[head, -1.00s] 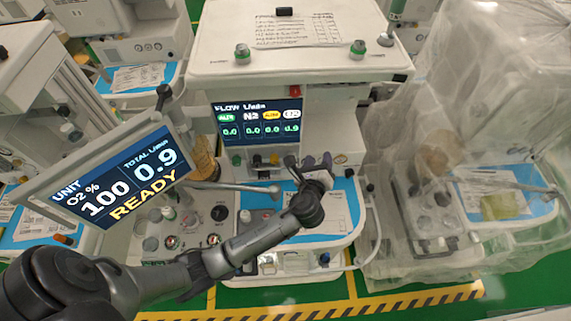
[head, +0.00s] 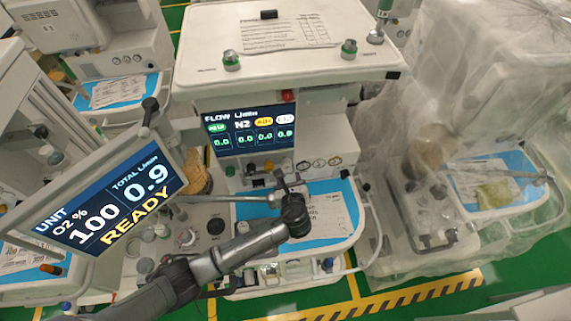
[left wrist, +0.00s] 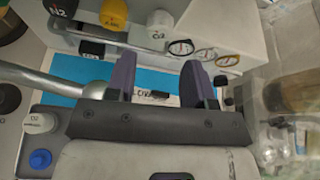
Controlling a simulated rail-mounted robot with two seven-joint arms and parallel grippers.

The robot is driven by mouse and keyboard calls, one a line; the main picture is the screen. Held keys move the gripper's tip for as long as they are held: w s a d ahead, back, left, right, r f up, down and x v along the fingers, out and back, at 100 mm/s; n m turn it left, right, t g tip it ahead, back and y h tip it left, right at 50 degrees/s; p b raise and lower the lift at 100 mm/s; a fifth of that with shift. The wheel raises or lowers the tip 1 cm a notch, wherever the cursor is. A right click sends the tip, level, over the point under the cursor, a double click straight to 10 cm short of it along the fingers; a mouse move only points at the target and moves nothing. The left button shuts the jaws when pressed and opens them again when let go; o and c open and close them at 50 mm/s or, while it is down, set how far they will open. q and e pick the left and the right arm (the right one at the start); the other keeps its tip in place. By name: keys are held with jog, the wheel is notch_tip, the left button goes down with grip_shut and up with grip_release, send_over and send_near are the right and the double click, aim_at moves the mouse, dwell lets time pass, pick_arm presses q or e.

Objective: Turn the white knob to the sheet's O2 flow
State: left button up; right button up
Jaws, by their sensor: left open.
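The white knob (left wrist: 160,22) sits at the right end of a knob row, beside a yellow knob (left wrist: 112,14) and a black knob (left wrist: 62,8) in the left wrist view. My left gripper (left wrist: 160,84) is open and empty, its two purple fingers apart, pointing toward the panel below the knobs. They do not touch the white knob. In the head view my left gripper (head: 287,184) is in front of the panel, below the flow screen (head: 250,130). The screen's white column reads 0.9, the others 0.0. A printed sheet (head: 285,33) lies on the cart top, its text too small to read.
The tilted unit screen (head: 105,200) at left reads O2 100%, total 0.9, READY. A metal bar (head: 225,198) crosses left of my gripper. Round gauges (left wrist: 205,55) are right of the knobs. Another paper (head: 328,215) lies on the blue work surface. A plastic-draped cart (head: 450,150) stands at right.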

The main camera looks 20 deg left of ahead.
aim_at(287, 166)
pick_arm(q)
jog(key=x, duration=0.9)
jog(key=shift+b, duration=0.35)
jog(key=shift+c, duration=0.3)
